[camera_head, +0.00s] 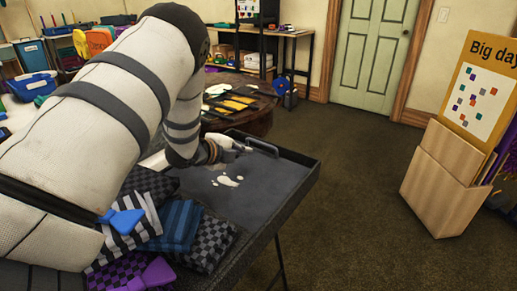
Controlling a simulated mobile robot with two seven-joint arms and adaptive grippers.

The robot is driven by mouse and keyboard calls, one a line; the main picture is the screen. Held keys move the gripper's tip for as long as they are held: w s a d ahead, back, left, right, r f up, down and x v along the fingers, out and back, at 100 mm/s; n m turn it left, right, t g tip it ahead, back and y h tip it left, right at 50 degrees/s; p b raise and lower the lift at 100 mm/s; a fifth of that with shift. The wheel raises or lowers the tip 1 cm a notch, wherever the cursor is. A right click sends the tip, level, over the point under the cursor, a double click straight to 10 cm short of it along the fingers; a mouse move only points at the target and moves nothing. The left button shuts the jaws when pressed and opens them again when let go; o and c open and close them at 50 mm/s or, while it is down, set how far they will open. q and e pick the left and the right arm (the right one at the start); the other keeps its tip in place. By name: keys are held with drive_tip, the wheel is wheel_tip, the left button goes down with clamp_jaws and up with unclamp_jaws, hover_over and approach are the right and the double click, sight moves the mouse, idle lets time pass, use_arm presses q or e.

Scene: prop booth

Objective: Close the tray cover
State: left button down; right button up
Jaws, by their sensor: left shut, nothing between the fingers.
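The dark tray (299,193) stands on thin legs in the middle of the camera_head view. A flat dark panel, apparently the tray cover (245,200), lies at its far right part, with pale blotches on it. A bar handle (262,147) stands at the far edge. Patterned cloth pieces (175,225) and bow ties (121,220) are heaped uncovered at the near left part. My left gripper (234,152) is shut and empty, just left of the handle; whether it touches the handle or panel I cannot tell. My left arm hides the tray's left side. My right gripper is out of view.
A round wooden table (264,102) with several flat items stands just behind the tray. A wooden display stand (445,180) with a sign is at the right. Carpet (350,180) between them is clear. Shelves and bins line the back left.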

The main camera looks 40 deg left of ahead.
use_arm(q)
drive_tip(key=x, duration=0.2)
drive_tip(key=b+x, duration=0.1)
drive_tip(key=x, duration=0.5)
drive_tip(key=shift+w+a+r+b, duration=0.1)
drive_tip(key=shift+w+r+b, duration=0.05)
drive_tip(key=shift+w+b, duration=0.2)
drive_tip(key=shift+w+r, duration=0.1)
drive_tip(key=shift+w, duration=0.05)
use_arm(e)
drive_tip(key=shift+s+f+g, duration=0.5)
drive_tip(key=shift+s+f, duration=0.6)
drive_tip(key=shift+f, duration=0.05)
use_arm(q)
drive_tip(key=shift+w, duration=0.1)
